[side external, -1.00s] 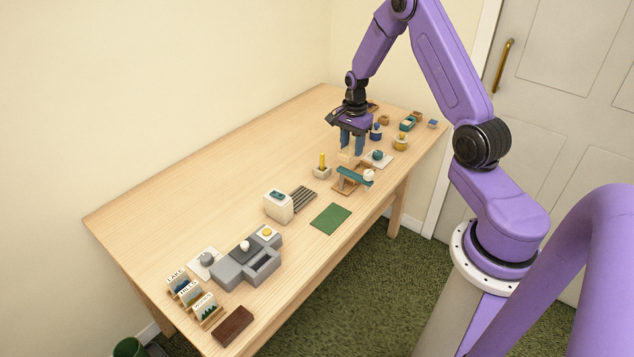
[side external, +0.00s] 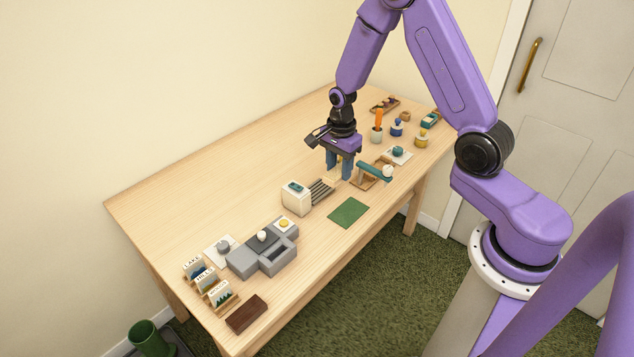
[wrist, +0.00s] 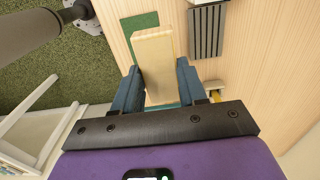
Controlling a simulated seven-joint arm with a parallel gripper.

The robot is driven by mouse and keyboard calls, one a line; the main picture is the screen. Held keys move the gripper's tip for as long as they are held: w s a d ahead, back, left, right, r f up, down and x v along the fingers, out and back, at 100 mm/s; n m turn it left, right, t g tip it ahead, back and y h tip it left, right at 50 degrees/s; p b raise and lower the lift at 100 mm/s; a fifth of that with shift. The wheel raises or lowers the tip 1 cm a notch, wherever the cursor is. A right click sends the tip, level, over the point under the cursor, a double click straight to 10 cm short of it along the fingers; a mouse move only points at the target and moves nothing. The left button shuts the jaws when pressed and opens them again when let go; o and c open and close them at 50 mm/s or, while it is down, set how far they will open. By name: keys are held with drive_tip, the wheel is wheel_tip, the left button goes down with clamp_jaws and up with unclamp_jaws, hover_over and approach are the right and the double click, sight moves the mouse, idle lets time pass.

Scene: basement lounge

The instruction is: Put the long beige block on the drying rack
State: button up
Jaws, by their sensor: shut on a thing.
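The long beige block (wrist: 154,62) is held between the blue fingers of my gripper (wrist: 158,88) in the wrist view. In the side view my gripper (side external: 339,176) points down, with a small part of the block (side external: 338,182) showing below the fingers. The block appears to be above the table. The dark grey slatted piece, which looks like the drying rack (side external: 321,191), lies just left of my gripper, against a cream box. The rack also shows in the wrist view (wrist: 207,32), right of the block and apart from it. Its slats look empty.
The cream box (side external: 295,199) stands left of the rack. A wooden stand with a teal bar (side external: 374,171) is close on my gripper's right. A green mat (side external: 348,212) lies in front. A grey machine (side external: 263,252) is further left. The table's back left is clear.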

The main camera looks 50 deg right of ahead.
hover_over(317, 190)
drive_tip(key=s, duration=0.1)
wheel_tip(317, 190, down, 6)
drive_tip(key=shift+a+f, duration=0.1)
drive_tip(key=shift+f, duration=0.15)
drive_tip(key=shift+w+f, duration=0.45)
drive_tip(key=shift+f, duration=1.65)
drive_tip(key=shift+f, duration=0.15)
drive_tip(key=o, duration=1)
drive_tip(key=shift+o, duration=0.2)
